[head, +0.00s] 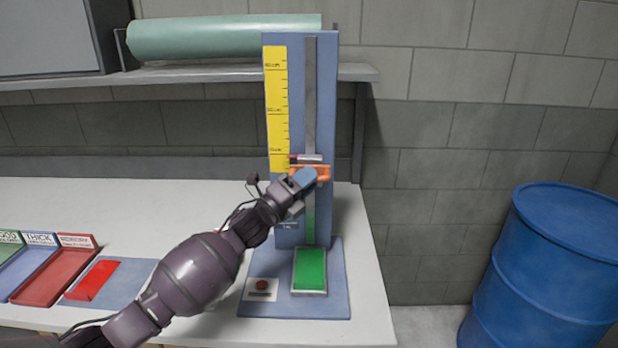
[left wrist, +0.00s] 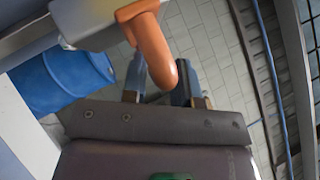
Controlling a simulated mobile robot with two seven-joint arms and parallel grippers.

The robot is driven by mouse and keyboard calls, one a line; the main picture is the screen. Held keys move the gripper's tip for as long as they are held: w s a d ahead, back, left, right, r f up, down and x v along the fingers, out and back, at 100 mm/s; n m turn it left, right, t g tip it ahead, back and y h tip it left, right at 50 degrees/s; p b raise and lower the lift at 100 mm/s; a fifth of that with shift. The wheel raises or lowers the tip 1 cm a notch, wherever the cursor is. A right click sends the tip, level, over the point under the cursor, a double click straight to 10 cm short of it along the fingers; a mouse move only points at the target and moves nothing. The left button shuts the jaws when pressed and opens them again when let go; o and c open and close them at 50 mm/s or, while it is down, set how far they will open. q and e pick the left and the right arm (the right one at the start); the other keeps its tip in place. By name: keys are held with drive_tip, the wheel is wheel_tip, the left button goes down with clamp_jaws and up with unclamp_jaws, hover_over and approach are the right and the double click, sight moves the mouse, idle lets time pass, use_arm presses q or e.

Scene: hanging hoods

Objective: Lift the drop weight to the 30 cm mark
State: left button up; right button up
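The drop weight (head: 311,160) is a grey block on the vertical rail of the blue column, with an orange handle (head: 322,173) and a small red pointer on its left. It stands well above the green pad (head: 310,269), with the pointer just below the lowest large mark on the yellow scale (head: 277,110); the digits are too small to read. My left gripper (head: 308,178) is at the handle. My right gripper is not in view.
Labelled trays (head: 57,272) and a red piece (head: 97,280) on a blue-grey mat lie on the white table (head: 180,192) at left. A shelf (head: 200,74) holds a green roll (head: 230,37) behind. A blue drum (head: 545,265) stands at right. The column above the weight is clear.

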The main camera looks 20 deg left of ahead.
use_arm(q)
drive_tip(key=shift+w+d+r, duration=0.1)
drive_tip(key=shift+w+d, duration=0.05)
drive_tip(key=shift+w, duration=0.05)
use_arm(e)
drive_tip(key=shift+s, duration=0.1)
use_arm(q)
drive_tip(key=shift+c, duration=0.2)
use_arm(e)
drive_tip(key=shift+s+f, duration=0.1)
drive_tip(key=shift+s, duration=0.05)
use_arm(q)
clamp_jaws()
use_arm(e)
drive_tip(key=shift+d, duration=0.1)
use_arm(q)
drive_tip(key=shift+w+r, duration=0.1)
drive_tip(key=shift+r, duration=0.05)
